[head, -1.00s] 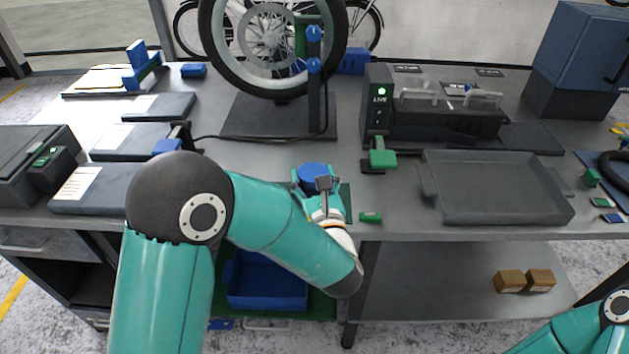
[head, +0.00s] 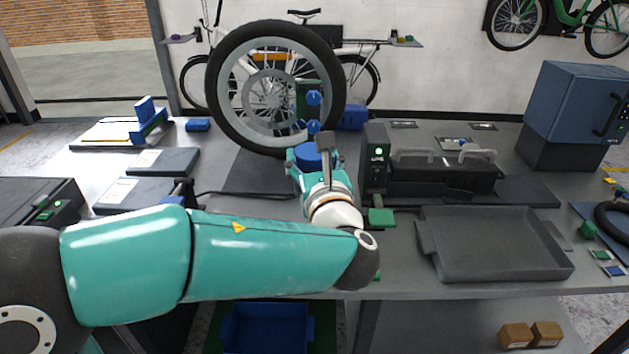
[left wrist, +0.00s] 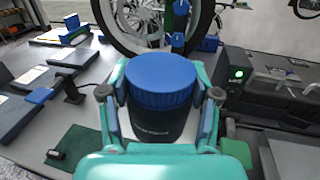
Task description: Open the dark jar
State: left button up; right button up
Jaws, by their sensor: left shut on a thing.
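The dark jar (left wrist: 158,122) has a ribbed blue lid (left wrist: 160,80) and stands upright between my left gripper's fingers in the left wrist view. The lid is on the jar. In the head view the blue lid (head: 308,156) shows in my left gripper (head: 312,168), in front of the wheel; the gripper hides most of the body. The jar appears held above the bench. My right gripper is out of view.
A wheel on a stand (head: 232,110) is close behind the jar. A dark device with a green light (head: 379,160) is to its right, with an empty grey tray (head: 495,268) nearer. Flat dark cases (head: 165,161) lie left. A blue bin (head: 265,330) sits below the bench.

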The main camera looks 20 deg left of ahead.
pick_arm(q)
jog(key=shift+r, duration=0.45)
jog(key=o, duration=0.8)
jog(key=shift+c, duration=0.2)
grip_shut()
